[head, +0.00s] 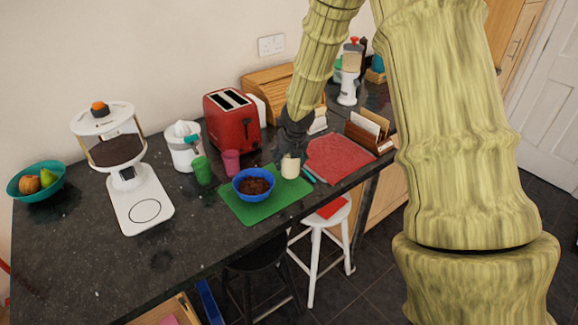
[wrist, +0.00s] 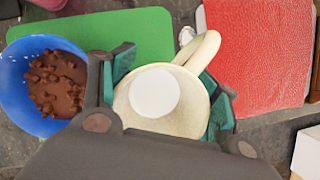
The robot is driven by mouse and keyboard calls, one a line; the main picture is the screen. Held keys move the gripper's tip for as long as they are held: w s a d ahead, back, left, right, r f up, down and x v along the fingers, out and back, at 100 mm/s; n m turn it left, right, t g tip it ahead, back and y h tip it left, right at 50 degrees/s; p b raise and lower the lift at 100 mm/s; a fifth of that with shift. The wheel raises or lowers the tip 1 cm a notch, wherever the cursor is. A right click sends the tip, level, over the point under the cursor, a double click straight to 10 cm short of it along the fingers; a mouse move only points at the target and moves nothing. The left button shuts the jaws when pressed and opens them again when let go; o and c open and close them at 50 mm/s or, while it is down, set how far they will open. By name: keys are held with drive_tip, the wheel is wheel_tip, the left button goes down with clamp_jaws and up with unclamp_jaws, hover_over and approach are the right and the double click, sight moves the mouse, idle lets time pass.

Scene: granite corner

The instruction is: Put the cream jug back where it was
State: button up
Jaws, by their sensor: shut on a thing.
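The cream jug (head: 290,169) is a small cream-coloured vessel under my gripper (head: 291,153). In the wrist view the jug (wrist: 190,122) is seen from above, with a white round patch inside and its handle towards the upper right. My gripper's dark fingers with teal pads press on both sides of it. In the head view the jug appears over the right part of the green mat (head: 240,213), right of the blue bowl (head: 253,192) of brown chunks. I cannot tell whether its base touches anything.
A red mat (head: 340,158) lies right of the jug, with a wooden letter holder (head: 368,130) behind it. A pink cup (head: 231,162), green cup (head: 202,171) and red toaster (head: 232,120) stand to the left. The dark counter's front left (head: 100,265) is clear.

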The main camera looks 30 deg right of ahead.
drive_tip(key=shift+f+p, duration=0.3)
drive_tip(key=shift+f, duration=1.4)
drive_tip(key=shift+f, duration=0.1)
drive_tip(key=o, duration=1.1)
drive_tip(key=shift+s, duration=0.1)
drive_tip(key=shift+b+v, duration=0.4)
drive_tip(key=shift+v, duration=5.7)
